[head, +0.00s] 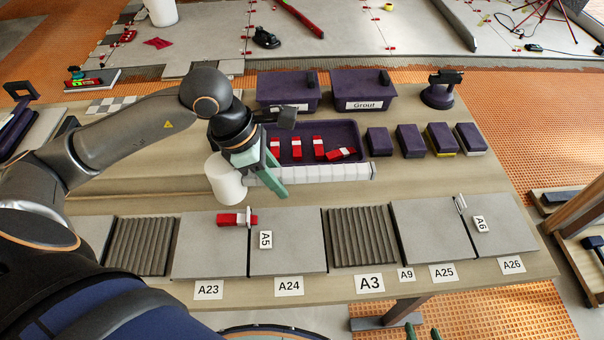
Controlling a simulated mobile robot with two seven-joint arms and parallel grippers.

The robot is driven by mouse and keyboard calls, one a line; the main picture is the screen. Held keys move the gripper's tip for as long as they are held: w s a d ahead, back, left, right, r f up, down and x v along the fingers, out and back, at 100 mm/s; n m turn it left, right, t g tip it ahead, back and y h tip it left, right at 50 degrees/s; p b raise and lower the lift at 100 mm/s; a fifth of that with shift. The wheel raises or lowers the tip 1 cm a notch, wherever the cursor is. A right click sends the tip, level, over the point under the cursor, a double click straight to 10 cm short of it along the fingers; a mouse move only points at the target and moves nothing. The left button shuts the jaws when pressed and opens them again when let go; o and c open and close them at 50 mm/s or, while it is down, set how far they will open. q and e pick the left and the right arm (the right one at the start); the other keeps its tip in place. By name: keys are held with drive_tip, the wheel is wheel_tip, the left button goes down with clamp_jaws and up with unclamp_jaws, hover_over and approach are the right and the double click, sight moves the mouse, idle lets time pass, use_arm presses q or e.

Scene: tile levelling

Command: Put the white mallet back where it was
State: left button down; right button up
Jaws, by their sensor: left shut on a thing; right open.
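The white mallet shows as a thick white cylindrical head (226,179) just left of my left gripper. My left gripper (266,172), with pale green fingers, is shut on the mallet and holds it in front of the purple tray, over the workbench. Its handle is mostly hidden by the gripper and wrist. My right gripper (423,332) shows only as two dark green fingertips at the bottom edge, apart and empty.
Grey tiles (290,255) line the front edge; a red-and-white clip (236,219) sits at one joint.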

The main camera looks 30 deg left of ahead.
use_arm(q)
drive_tip(key=w+f, duration=0.2)
drive_tip(key=w, duration=0.4)
hover_over(316, 187)
drive_tip(key=s+a, duration=0.1)
drive_tip(key=s, duration=0.1)
wheel_tip(316, 187, down, 5)
drive_tip(key=shift+w+a+f, duration=0.15)
drive_tip(key=shift+f, duration=0.05)
drive_tip(key=shift+w+f, duration=0.45)
drive_tip(key=shift+f, duration=0.15)
wheel_tip(316, 187, down, 2)
drive_tip(key=shift+f, duration=0.45)
drive_tip(key=shift+f, duration=0.1)
drive_tip(key=c, duration=1.1)
unclamp_jaws()
drive_tip(key=shift+f, duration=0.1)
drive_tip(key=o, duration=0.5)
drive_tip(key=shift+c, duration=0.2)
